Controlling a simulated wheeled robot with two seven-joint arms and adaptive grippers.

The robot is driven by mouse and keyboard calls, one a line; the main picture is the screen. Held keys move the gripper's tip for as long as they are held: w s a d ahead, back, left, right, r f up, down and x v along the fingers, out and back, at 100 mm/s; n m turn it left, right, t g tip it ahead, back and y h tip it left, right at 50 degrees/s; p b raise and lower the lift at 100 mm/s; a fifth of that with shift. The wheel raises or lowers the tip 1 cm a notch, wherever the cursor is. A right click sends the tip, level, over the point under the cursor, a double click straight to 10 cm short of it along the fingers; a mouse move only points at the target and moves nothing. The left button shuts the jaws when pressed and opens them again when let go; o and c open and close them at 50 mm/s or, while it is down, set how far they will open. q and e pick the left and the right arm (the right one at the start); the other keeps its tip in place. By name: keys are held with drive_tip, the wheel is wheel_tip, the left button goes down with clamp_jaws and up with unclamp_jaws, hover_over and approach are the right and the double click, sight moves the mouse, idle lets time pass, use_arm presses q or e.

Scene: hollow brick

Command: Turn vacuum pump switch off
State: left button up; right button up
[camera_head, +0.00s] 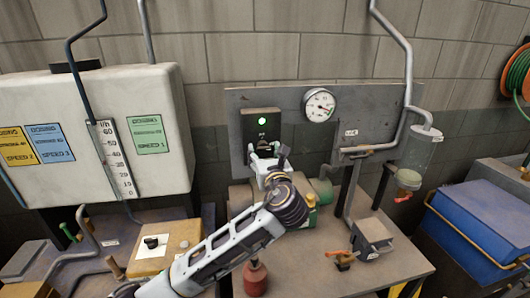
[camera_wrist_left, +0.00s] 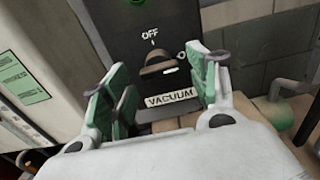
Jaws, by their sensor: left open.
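The vacuum pump switch is a dark box (camera_head: 262,125) with a lit green lamp, mounted on the grey back panel. In the left wrist view its brown knob (camera_wrist_left: 158,66) sits below an "OFF" label (camera_wrist_left: 150,34) and above a "VACUUM" label (camera_wrist_left: 171,98). The knob's handle lies roughly crosswise, not pointing up at "OFF". Lettering at its right is partly hidden by a finger. My left gripper (camera_head: 268,157) is open just in front of the box; its green-padded fingers (camera_wrist_left: 160,78) show on either side of the knob, with no contact visible. My right gripper is not in view.
A round gauge (camera_head: 319,104) is right of the switch. Pipes and a clear vessel (camera_head: 418,150) are farther right. A white tank (camera_head: 110,130) stands left. A red bottle (camera_head: 255,278) and a valve (camera_head: 345,258) are on the bench. A blue box (camera_head: 485,222) is at right.

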use_arm(q)
drive_tip(key=shift+w, duration=0.2)
drive_tip(key=c, duration=1)
